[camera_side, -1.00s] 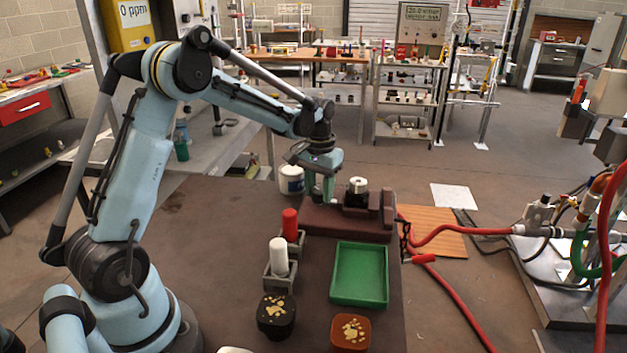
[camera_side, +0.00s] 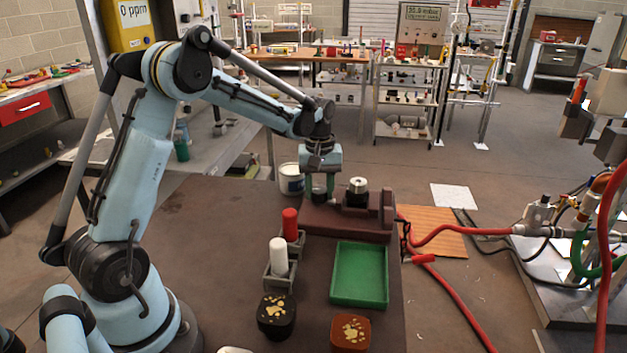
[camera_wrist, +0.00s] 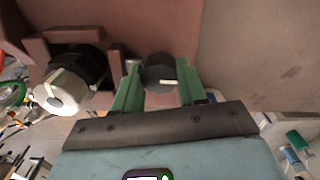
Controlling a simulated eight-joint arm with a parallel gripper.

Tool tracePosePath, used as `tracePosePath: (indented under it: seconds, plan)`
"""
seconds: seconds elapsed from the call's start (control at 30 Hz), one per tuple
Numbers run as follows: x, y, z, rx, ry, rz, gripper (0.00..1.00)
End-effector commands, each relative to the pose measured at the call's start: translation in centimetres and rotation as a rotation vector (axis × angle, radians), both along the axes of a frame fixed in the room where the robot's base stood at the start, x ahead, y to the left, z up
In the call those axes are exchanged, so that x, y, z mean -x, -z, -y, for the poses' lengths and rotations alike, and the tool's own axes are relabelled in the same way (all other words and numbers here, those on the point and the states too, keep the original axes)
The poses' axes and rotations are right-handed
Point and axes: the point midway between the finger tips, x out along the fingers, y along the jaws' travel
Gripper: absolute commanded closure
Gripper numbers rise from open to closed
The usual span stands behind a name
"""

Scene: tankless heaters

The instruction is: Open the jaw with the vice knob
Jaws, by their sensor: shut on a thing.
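The brown-red vice (camera_side: 375,225) stands at the far right end of the dark table. A black fitting with a silver top (camera_side: 357,188) sits in its jaw; in the wrist view this fitting (camera_wrist: 68,88) is at the left, between the vice walls. The dark round vice knob (camera_wrist: 157,72) has a white pointer mark, which points right in the wrist view. My gripper (camera_wrist: 160,82) has its green fingers on both sides of the knob and is shut on it. In the side view my gripper (camera_side: 320,192) points down at the left part of the vice and mostly hides the knob.
A white can (camera_side: 291,180) stands close behind my gripper. A green tray (camera_side: 337,275), red and white cylinders (camera_side: 279,258) in holders, and black (camera_side: 276,318) and brown (camera_side: 350,333) containers are nearer the camera. The table's left rear is clear.

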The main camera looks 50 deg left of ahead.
Motion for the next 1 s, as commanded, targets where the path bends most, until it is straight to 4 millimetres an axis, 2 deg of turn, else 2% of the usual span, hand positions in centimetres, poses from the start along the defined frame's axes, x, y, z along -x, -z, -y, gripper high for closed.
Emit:
tracePosePath:
  seconds: [0.43, 0.47, 0.6, 1.0]
  plan:
    - [-0.02, -0.05, -0.01, -0.001, -0.009, 0.001, 0.89]
    - [-0.02, -0.05, -0.01, -0.001, -0.009, 0.001, 0.56]
    - [-0.02, -0.04, -0.01, 0.000, -0.009, 0.000, 0.34]
    - [-0.04, 0.00, 0.05, 0.001, 0.040, 0.002, 0.33]
